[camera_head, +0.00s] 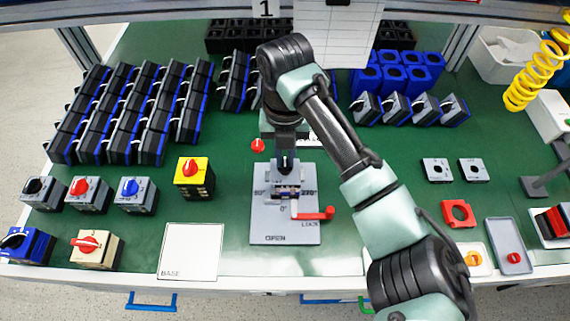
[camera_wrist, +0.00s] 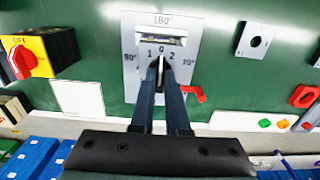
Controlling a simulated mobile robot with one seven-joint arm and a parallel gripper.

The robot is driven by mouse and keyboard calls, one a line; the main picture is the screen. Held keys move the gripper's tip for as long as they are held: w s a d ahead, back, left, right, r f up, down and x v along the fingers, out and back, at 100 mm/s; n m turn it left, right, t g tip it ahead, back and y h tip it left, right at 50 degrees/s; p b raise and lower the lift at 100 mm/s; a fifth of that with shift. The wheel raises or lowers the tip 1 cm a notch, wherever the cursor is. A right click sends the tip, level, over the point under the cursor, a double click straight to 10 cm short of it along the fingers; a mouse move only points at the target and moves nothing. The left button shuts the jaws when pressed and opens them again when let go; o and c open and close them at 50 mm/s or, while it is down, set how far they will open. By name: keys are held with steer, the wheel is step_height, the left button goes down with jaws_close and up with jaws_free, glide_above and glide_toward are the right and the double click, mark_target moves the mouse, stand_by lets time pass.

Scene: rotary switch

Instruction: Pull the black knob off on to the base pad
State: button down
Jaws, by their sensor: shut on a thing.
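The black knob (camera_head: 285,163) sits on the switch unit (camera_head: 287,183) in the middle of the grey fixture plate (camera_head: 268,226). In the wrist view the black knob (camera_wrist: 160,68) shows between the fingertips of my gripper (camera_wrist: 161,78), under the 0 mark. My gripper (camera_head: 285,152) points down from above, shut on the knob, and partly hides it. The base pad (camera_head: 190,250), a white square marked BASE, lies empty to the left of the plate. It also shows in the wrist view (camera_wrist: 79,98).
A red lever (camera_head: 315,213) sticks out at the fixture's right. A yellow switch with a red knob (camera_head: 194,176) stands left, behind the pad. A loose red knob (camera_head: 258,145) lies behind the plate. Several switches stand farther left. Green table is free between pad and yellow switch.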

mark_target(284, 162)
steer(key=shift+r+p, duration=2.9)
steer(key=shift+r, duration=0.8)
steer(key=shift+a, duration=0.1)
